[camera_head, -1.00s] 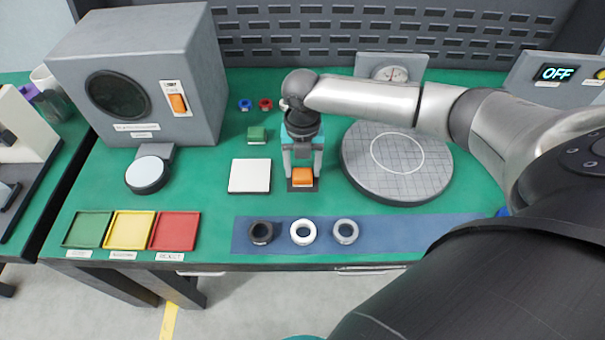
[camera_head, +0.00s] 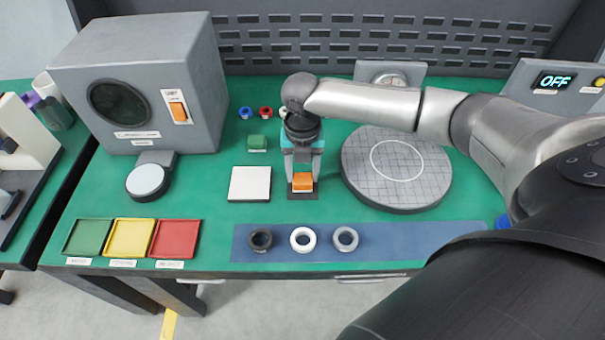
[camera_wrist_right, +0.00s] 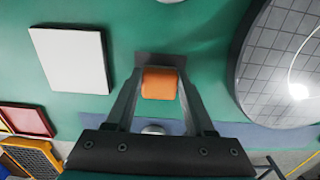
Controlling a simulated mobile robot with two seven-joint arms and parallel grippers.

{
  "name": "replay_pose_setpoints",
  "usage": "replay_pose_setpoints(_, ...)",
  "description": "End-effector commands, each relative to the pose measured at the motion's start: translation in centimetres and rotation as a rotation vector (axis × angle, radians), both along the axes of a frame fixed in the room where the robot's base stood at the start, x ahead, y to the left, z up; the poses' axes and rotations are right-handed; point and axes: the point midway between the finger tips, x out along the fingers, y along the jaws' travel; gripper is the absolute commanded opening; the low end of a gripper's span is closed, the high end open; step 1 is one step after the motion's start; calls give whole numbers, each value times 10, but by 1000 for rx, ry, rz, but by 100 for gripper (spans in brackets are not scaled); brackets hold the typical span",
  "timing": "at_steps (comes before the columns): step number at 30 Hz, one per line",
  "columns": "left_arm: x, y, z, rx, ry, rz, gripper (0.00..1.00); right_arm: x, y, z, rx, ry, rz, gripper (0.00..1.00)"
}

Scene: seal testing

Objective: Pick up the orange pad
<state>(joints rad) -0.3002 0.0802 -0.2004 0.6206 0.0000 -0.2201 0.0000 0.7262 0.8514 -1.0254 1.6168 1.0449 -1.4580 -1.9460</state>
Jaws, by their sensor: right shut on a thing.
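The orange pad (camera_head: 302,181) is a small block over a dark square on the green table, between the white square plate and the round gridded disc. My right gripper (camera_head: 302,176) points down at it, with a finger on each side. In the right wrist view the orange pad (camera_wrist_right: 159,83) sits between the two fingertips (camera_wrist_right: 160,88), and the gripper is shut on it. I cannot tell whether the pad is clear of the dark square (camera_wrist_right: 160,59). My left gripper is not in view.
The white plate (camera_head: 250,183) lies to the left and the round disc (camera_head: 397,190) close to the right. Three rings lie on the blue mat (camera_head: 420,240) in front. Green, yellow and red trays (camera_head: 176,239) stand front left.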

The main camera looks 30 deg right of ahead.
Motion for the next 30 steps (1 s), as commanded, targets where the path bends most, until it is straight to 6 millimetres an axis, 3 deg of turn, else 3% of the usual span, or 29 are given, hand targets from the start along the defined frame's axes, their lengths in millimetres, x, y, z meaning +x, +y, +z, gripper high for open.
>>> replay_pose_setpoints(5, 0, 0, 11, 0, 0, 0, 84, 1, 0, 35, 1, -6, 1, 0)
replay_pose_setpoints(12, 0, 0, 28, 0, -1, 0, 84, 2, 0, 107, 0, -7, 1, 0)
replay_pose_setpoints(18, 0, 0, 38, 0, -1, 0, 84, 1, 0, 156, 1, -6, 1, 0)
replay_pose_setpoints(24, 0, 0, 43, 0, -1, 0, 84, 1, 0, 183, 2, -3, 0, 0)
replay_pose_setpoints(30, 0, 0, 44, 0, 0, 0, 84, 0, 0, 190, 0, -1, 0, 0)
